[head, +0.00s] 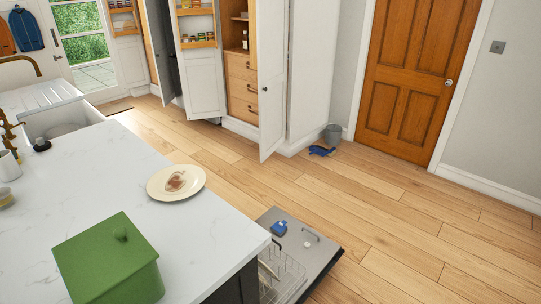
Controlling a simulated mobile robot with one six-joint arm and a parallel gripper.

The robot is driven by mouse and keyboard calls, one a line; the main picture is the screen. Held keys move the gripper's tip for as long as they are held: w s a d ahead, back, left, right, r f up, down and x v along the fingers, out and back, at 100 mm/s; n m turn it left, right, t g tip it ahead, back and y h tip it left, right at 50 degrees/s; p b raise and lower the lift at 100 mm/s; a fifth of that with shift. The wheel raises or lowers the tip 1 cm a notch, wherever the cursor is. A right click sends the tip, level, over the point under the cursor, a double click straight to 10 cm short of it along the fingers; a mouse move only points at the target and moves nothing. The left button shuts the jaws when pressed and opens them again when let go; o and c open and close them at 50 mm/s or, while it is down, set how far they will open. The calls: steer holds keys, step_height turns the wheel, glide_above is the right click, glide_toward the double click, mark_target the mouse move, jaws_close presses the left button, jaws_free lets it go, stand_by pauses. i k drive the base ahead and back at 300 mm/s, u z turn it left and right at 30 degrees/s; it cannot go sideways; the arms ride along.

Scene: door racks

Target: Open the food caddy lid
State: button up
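A green box-shaped food caddy (122,279) stands on the white worktop at the lower left of the head view. Its green lid (98,251) lies flat on top and looks closed, with a small dark green knob or handle near its far right part. The caddy's lower front is cut off by the bottom edge of the picture. My gripper is not in this view.
A cream plate with a brown smear (158,190) lies behind the caddy on the worktop (95,165). An open dishwasher door (318,258) juts out beyond the worktop's right edge. Open cupboard doors (273,80) stand farther back. The wooden floor at right is clear.

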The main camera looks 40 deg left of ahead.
mark_target(92, 262)
steer(key=u, duration=0.15)
steer(key=i, duration=0.2)
steer(key=u, duration=3.1)
steer(key=i, duration=0.45)
steer(key=z, duration=0.35)
